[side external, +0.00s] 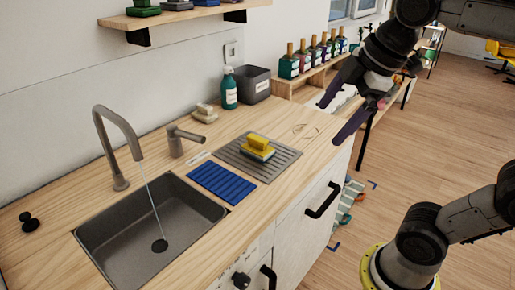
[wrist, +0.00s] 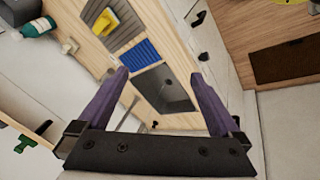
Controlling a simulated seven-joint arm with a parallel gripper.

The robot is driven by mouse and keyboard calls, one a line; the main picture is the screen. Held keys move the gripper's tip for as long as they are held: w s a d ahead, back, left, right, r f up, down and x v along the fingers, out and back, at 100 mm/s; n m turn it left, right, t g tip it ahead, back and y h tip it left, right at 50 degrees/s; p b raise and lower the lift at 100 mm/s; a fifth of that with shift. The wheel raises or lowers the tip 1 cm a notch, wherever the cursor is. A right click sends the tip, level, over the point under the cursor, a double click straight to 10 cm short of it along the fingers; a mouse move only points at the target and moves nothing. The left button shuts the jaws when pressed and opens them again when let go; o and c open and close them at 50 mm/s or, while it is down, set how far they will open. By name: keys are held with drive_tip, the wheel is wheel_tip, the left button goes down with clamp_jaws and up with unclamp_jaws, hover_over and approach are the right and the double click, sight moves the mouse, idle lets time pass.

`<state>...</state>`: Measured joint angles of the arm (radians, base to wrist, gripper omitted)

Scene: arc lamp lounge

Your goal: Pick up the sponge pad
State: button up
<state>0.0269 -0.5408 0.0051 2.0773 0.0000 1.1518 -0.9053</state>
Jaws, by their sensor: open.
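A yellow sponge pad (side external: 258,143) with a darker lower layer sits on a grey ridged drain mat (side external: 283,166) on the wooden counter. It also shows at the top of the wrist view (wrist: 104,20). My gripper (side external: 329,124) is open, with two purple fingers apart and nothing between them. It is in the air to the right of the sponge pad and higher than the counter, clear of it. In the wrist view my gripper (wrist: 160,73) has the sponge pad beyond and left of its left fingertip.
A blue ribbed mat (side external: 222,183) lies beside the drain mat. A sink (side external: 110,225) with a running tap (side external: 118,130) is at left. A teal bottle (side external: 229,90), a grey bin (side external: 253,82) and a beige block (side external: 205,110) stand at the back. The counter right of the drain mat is clear.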

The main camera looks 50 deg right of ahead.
drive_tip(key=w+d+r+n, duration=0.2)
drive_tip(key=w+r+n, duration=0.15)
drive_tip(key=w, duration=0.35)
drive_tip(key=n+g, duration=0.5)
hover_over(257, 137)
drive_tip(key=shift+m, duration=0.25)
wheel_tip(257, 137, down, 22)
drive_tip(key=shift+s+f, duration=0.1)
drive_tip(key=shift+s, duration=0.05)
drive_tip(key=shift+a+f, duration=0.1)
drive_tip(key=shift+f, duration=3)
drive_tip(key=c, duration=1.2)
drive_tip(key=shift+r, duration=0.6)
wheel_tip(257, 137, up, 2)
drive_tip(key=shift+r, duration=0.15)
drive_tip(key=s+a+r, duration=0.1)
drive_tip(key=s+r, duration=0.2)
drive_tip(key=s, duration=0.1)
drive_tip(key=s+a+r, duration=0.1)
drive_tip(key=s+r, duration=0.2)
drive_tip(key=s, duration=0.2)
drive_tip(key=s+a+r, duration=0.1)
drive_tip(key=s+r, duration=0.2)
drive_tip(key=s, duration=0.1)
drive_tip(key=shift+s+a+r, duration=0.25)
drive_tip(key=shift+a+r, duration=0.05)
drive_tip(key=shift+a, duration=0.1)
